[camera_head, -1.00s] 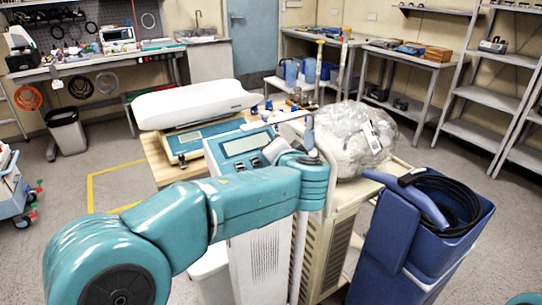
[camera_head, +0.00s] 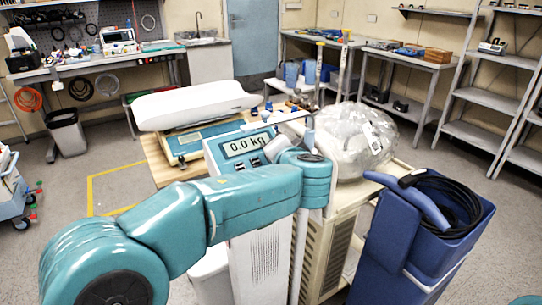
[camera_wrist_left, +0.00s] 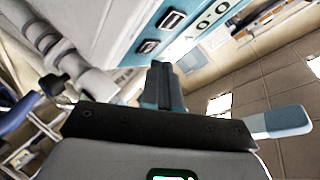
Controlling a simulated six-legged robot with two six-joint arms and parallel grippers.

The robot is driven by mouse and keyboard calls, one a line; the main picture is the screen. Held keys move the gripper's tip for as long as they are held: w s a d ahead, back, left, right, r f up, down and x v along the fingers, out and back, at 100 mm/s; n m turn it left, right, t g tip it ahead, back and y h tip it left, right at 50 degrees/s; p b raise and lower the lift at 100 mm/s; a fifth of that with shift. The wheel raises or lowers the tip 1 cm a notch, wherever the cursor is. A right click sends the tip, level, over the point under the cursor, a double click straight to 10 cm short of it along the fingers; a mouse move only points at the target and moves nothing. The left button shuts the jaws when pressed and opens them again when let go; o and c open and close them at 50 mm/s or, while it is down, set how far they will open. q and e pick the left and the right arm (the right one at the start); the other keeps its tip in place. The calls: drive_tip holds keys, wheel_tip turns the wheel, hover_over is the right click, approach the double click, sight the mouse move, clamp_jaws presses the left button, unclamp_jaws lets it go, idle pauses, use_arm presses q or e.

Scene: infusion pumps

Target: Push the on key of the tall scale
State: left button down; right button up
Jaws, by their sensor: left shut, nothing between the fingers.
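The tall scale has a teal and white head (camera_head: 222,146) on a white column in the head view. Its display (camera_head: 247,144) is lit and reads 0.0 kg. Dark keys (camera_head: 255,161) sit below the display, partly hidden by my left arm. In the left wrist view, the teal key panel (camera_wrist_left: 190,32) with dark keys (camera_wrist_left: 148,46) is just beyond the fingertips. My left gripper (camera_wrist_left: 163,72) is shut and empty, close to the panel's lower edge. I cannot tell whether it touches a key. My right gripper is not in view.
A second scale with a white tray (camera_head: 196,105) stands on a wooden table behind. A cart (camera_head: 325,245) carries a clear plastic-wrapped object (camera_head: 345,140) to the right. A blue bin (camera_head: 400,250) with a black hose stands at front right.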

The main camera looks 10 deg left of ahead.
use_arm(q)
wheel_tip(320, 180, up, 5)
drive_tip(key=s+d+p, duration=0.2)
drive_tip(key=shift+r, duration=0.15)
idle(0.3)
drive_tip(key=shift+s, duration=0.1)
